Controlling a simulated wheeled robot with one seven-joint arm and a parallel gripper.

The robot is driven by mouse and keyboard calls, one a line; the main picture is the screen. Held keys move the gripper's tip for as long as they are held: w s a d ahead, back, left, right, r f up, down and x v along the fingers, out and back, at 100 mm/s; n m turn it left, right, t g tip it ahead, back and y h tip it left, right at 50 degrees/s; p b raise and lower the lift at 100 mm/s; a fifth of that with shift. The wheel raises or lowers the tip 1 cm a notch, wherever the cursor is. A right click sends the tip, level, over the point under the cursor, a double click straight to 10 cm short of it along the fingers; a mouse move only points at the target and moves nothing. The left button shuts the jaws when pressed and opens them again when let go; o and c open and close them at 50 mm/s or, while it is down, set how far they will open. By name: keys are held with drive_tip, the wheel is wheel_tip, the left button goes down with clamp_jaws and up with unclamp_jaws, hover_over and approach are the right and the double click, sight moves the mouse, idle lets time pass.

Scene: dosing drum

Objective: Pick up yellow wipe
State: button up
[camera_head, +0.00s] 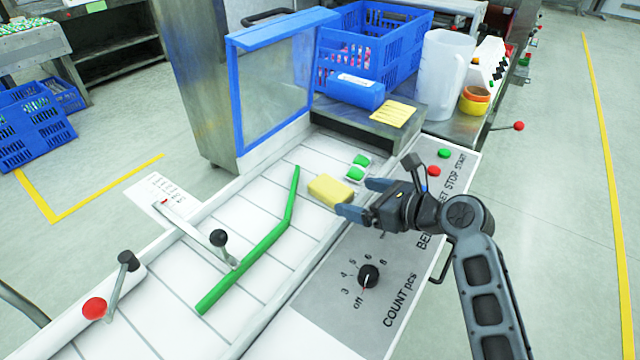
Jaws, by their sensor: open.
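A thick yellow sponge-like block (330,191) lies on the white slatted conveyor, near its right edge. A flat yellow piece with pale stripes (394,113) lies on the metal ledge behind it and looks like a folded wipe. I cannot tell for certain which of the two the task names. My gripper (358,198) is open, its blue fingers pointing left toward the block. The near fingertip is close to the block's right end; I cannot tell if they touch. Nothing shows between the fingers.
A green guide bar (255,245) crosses the conveyor. A blue roll (355,91), a blue crate (374,45) and a clear jug (444,75) stand behind. The control panel (345,300) lies at the front right.

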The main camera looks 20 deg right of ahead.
sight(335, 189)
drive_tip(key=x, duration=0.2)
drive_tip(key=shift+w+a, duration=0.1)
drive_tip(key=shift+w, duration=0.2)
drive_tip(key=shift+d+x, duration=0.15)
drive_tip(key=shift+x, duration=1.15)
drive_tip(key=shift+d+x, duration=0.15)
drive_tip(key=shift+x, duration=1.15)
drive_tip(key=shift+f, duration=0.1)
drive_tip(key=shift+c, duration=0.4)
drive_tip(key=c, duration=0.9)
drive_tip(key=shift+c, duration=0.2)
